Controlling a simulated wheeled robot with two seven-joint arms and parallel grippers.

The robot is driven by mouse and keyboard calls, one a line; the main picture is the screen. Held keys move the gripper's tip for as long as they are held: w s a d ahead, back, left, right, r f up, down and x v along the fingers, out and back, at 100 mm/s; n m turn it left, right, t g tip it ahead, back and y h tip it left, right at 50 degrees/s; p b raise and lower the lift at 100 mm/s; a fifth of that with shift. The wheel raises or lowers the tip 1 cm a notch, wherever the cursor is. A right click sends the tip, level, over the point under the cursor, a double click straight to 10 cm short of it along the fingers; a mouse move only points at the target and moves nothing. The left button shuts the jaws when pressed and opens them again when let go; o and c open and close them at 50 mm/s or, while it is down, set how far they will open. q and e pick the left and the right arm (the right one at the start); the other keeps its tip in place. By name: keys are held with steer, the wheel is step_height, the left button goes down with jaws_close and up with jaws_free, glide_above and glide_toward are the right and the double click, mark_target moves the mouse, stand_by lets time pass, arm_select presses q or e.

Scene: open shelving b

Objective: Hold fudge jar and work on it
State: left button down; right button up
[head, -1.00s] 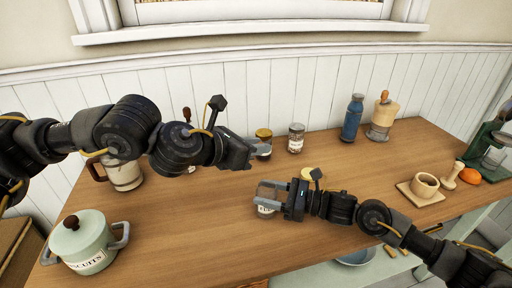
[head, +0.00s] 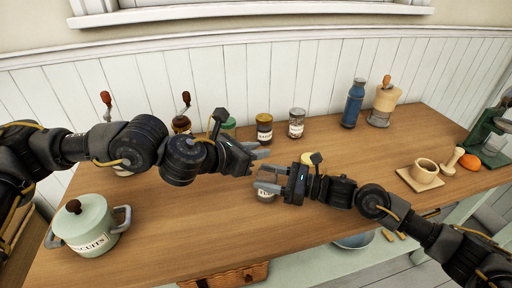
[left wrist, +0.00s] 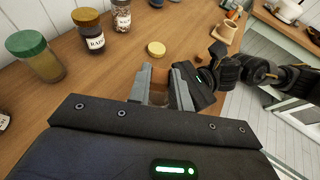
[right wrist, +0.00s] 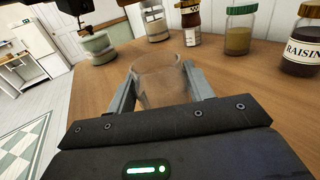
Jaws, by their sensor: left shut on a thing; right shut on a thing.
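The fudge jar (head: 265,195) is small, clear and labelled. It stands upright and lidless on the wooden table and shows as clear glass in the right wrist view (right wrist: 158,80). My right gripper (head: 268,187) is shut around the jar from the right side. My left gripper (head: 264,154) is above and slightly behind the jar, apart from it in the head view. A yellow lid (head: 308,157) lies flat on the table behind my right gripper.
A raisin jar (head: 264,130), a patterned-content jar (head: 296,124) and a green-lidded jar (head: 228,127) stand along the back. A blue bottle (head: 353,104) is further right. A biscuit pot (head: 90,228) stands front left. The front middle of the table (head: 200,235) is clear.

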arm_select(q)
steer(key=c, duration=1.2)
jaws_free()
steer(key=v, duration=1.2)
